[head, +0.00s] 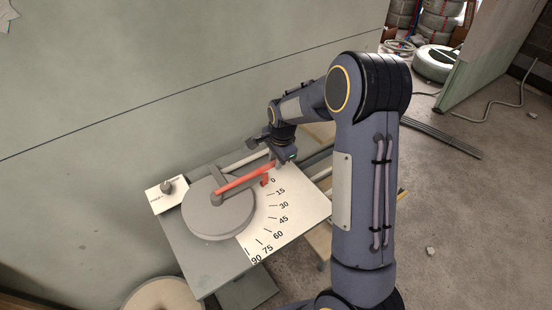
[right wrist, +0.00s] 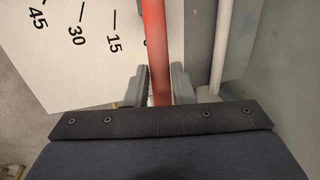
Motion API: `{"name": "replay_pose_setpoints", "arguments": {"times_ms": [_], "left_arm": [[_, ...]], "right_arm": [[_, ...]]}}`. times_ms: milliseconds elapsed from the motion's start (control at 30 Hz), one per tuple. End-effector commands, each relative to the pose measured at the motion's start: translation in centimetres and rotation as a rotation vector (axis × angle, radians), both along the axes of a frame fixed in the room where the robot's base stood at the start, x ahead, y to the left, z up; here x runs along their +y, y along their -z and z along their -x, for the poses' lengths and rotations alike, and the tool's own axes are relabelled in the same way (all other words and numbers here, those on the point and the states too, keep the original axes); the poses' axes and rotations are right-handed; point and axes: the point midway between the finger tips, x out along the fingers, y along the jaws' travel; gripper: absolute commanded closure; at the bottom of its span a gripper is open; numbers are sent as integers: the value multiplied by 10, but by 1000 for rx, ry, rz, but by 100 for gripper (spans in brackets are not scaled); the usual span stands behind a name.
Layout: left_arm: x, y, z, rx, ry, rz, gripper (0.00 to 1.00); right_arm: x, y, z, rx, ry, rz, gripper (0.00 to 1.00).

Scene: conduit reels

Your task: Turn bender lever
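The bender lever (head: 243,180) is a red bar that runs from the middle of a round grey disc (head: 218,212) to the right, with its outer end near the 0 mark of a printed angle scale (head: 285,212). A small red pointer (head: 264,182) sits by the 0. My right gripper (head: 280,158) is at the lever's outer end. In the right wrist view the red lever (right wrist: 158,45) passes between the two fingers of my right gripper (right wrist: 159,85), which lie close against both its sides. The fingertips are partly hidden in the head view. My left gripper is not in view.
The bender plate (head: 190,250) stands close to a green-grey wall (head: 150,90). A small white box with a knob (head: 167,188) is at its left corner. A pale conduit (right wrist: 221,45) runs beside the lever. Reels (head: 435,63) and a bundle of rods (head: 440,135) lie at the back right.

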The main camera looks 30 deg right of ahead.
Motion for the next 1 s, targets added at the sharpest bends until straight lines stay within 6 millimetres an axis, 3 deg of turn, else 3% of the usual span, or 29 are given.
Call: {"name": "replay_pose_setpoints", "arguments": {"times_ms": [300, 467, 700, 1000], "left_arm": [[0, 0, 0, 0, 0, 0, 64], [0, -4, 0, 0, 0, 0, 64], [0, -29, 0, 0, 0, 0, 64], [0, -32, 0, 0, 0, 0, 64]], "right_arm": [[0, -1, 4, 0, 17, 1, 100], [3, -3, 34, 3, 150, 2, 100], [15, -5, 83, 7, 398, 1, 100], [18, 0, 95, 1, 475, -1, 100]]}}
